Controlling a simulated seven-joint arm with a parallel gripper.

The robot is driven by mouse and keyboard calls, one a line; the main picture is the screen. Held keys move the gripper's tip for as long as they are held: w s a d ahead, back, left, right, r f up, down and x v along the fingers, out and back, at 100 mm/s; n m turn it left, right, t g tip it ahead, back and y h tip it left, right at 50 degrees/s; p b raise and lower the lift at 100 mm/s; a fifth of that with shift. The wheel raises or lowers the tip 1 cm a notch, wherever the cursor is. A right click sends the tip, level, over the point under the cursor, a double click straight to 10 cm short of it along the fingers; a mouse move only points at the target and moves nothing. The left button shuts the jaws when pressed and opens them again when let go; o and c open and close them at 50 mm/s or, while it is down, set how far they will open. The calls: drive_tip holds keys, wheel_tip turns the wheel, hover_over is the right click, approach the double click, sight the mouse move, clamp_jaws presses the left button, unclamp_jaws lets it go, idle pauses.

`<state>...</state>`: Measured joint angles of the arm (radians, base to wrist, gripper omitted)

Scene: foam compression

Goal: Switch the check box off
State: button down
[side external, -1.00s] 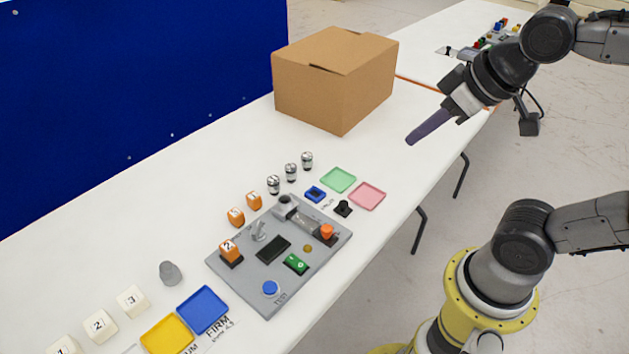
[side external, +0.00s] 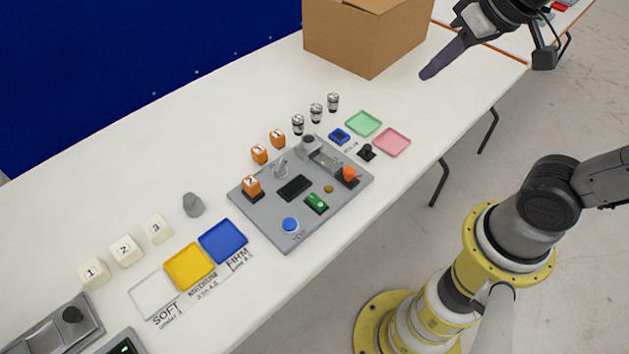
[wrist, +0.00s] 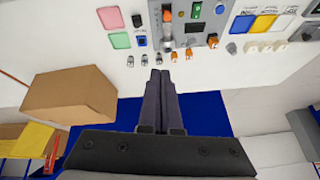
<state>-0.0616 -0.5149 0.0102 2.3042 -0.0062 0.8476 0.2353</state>
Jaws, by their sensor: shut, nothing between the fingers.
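My gripper (side external: 428,74) is shut and empty, held in the air to the right of the cardboard box in the side view; its closed fingers (wrist: 160,76) point toward the table objects in the wrist view. No check box label is readable. A small blue box with a dark face (side external: 340,136) sits beside the grey panel, near the green tray; it also shows in the wrist view (wrist: 140,41). A black knob-like switch (side external: 367,152) stands by the pink tray. A green rocker switch (side external: 317,203) is on the grey panel (side external: 265,218). My gripper touches none of these.
A cardboard box (side external: 365,40) stands at the back. Green (side external: 363,123) and pink (side external: 392,142) trays, several metal cylinders (side external: 316,113) and orange blocks (side external: 259,154) surround the panel. White numbered blocks (side external: 125,250) and coloured trays (side external: 189,266) lie left. The table's right edge is clear.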

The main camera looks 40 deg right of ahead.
drive_tip(key=w+a+f+g, duration=0.1)
drive_tip(key=w+a+f, duration=0.15)
drive_tip(key=w, duration=0.45)
drive_tip(key=n+g, duration=0.2)
drive_tip(key=g, duration=0.2)
hover_over(312, 197)
wheel_tip(312, 197, down, 14)
drive_tip(key=shift+s, duration=0.25)
drive_tip(key=shift+f, duration=0.1)
drive_tip(key=f, duration=1.4)
drive_tip(key=shift+w, duration=0.2)
